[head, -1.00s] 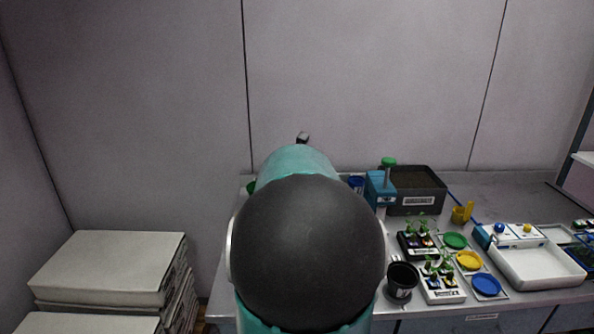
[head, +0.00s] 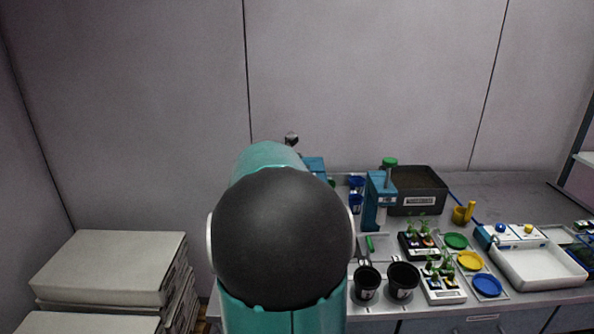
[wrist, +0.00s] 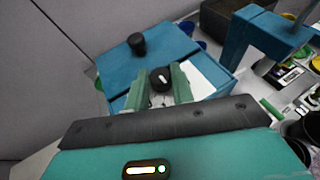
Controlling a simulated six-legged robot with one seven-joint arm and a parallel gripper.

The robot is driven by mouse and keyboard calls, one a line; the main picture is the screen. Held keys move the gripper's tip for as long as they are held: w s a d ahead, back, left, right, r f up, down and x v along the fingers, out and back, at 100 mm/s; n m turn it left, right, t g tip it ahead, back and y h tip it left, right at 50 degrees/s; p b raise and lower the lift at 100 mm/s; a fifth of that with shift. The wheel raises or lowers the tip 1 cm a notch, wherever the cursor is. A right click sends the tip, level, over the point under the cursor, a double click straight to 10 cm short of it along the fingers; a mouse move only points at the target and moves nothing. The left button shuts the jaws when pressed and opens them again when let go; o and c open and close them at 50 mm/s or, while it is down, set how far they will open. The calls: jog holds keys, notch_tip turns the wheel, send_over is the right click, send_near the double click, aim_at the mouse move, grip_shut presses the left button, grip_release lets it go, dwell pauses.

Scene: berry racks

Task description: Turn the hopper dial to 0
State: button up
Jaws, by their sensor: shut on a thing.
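The blue hopper (wrist: 165,50) fills the middle of the wrist view, with a black knob (wrist: 137,44) on its top. A round black dial (wrist: 160,76) with a short white mark sits on its front. My gripper (wrist: 161,84) has its two green fingers on either side of the dial and is shut on it. The white mark stands slightly tilted from upright in this view. No scale or number by the dial can be read. In the head view, my arm hides the gripper and the dial; only a blue corner of the hopper (head: 316,166) shows.
Right of the hopper stand a blue press-like stand (head: 378,200) and a dark bin (head: 420,191). Two black pots (head: 366,284), seedling trays (head: 443,290), coloured lids and a white tray (head: 540,266) lie further right. White stacked boxes (head: 108,265) stand left.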

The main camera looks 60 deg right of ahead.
jog(key=m+g, duration=0.2)
jog(key=w+m+g, duration=0.1)
jog(key=g, duration=0.1)
jog(key=shift+m, duration=0.4)
jog(key=m+g+y, duration=0.1)
jog(key=m+g, duration=0.1)
jog(key=g, duration=0.1)
jog(key=shift+f+m+g+y, duration=0.1)
jog(key=shift+m+g+y, duration=0.2)
jog(key=shift+m, duration=0.1)
jog(key=m+g+y, duration=0.2)
jog(key=m, duration=0.1)
jog(key=m+g+y, duration=0.1)
jog(key=g, duration=0.1)
jog(key=shift+w+d, duration=0.25)
jog(key=shift+d, duration=0.05)
jog(key=shift+d+m+g+y, duration=0.1)
jog(key=shift+m+g+y, duration=0.6)
jog(key=shift+m+y, duration=0.55)
jog(key=shift+m, duration=0.25)
jog(key=o, duration=1)
jog(key=shift+s+y, duration=0.1)
jog(key=shift+y, duration=0.15)
